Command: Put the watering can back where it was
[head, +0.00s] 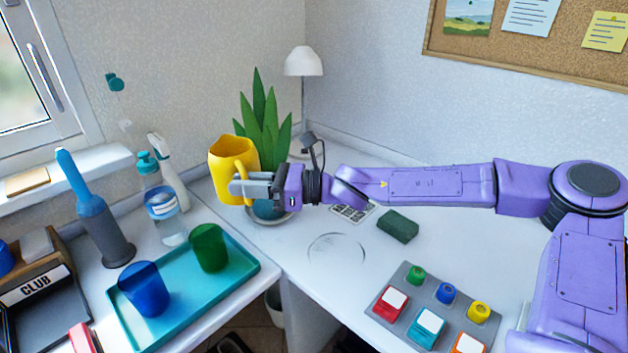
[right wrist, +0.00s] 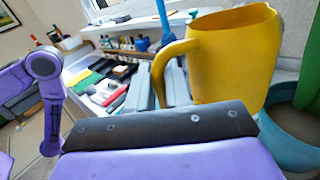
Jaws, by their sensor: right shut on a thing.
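The watering can, a yellow jug with a side handle (head: 228,160), is in front of and left of the potted plant in the head view. It fills the upper right of the right wrist view (right wrist: 235,55), its handle toward my gripper. My right gripper (head: 256,187) is shut on the handle. The can looks roughly upright; I cannot tell whether its base touches the desk. A thin round outline (head: 337,248) marks the bare desk to the right of the can. My left gripper is not in view.
The potted plant (head: 262,125) stands close behind the can. A teal tray (head: 243,262) holds a blue cup (head: 146,290) and a green cup (head: 209,248).

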